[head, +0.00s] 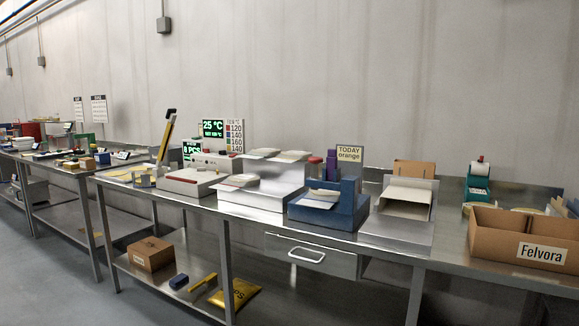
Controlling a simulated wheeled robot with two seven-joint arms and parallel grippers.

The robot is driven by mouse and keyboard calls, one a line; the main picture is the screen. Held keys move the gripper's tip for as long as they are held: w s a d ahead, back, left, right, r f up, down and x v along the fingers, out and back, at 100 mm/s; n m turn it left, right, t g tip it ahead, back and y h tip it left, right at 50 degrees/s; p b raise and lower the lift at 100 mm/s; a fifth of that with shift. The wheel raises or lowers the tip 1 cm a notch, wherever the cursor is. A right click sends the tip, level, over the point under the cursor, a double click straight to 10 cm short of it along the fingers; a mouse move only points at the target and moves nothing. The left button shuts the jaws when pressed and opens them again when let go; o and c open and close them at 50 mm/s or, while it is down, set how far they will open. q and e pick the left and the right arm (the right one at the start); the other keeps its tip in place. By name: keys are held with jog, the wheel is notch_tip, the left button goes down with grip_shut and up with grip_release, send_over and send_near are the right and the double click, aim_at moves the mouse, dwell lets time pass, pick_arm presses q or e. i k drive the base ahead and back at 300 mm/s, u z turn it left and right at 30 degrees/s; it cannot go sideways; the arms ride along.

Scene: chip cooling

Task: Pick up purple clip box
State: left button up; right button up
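A small upright purple object (331,160) stands on the metal bench, behind the blue holder (328,209). It is the only clearly purple thing I see, and it may be the purple clip box. Its lower part is hidden by the blue holder, and its details are too small to read. Neither of my grippers is in the head view.
The bench also holds a white stepped stand (262,180), a grey sloped tray (404,205), a cardboard box marked Felvora (540,252) and a green tape dispenser (478,185). A drawer (310,252) hangs below.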

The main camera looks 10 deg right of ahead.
aim_at(332, 158)
jog(key=u, duration=0.35)
jog(key=i, duration=1.05)
jog(key=z, duration=0.05)
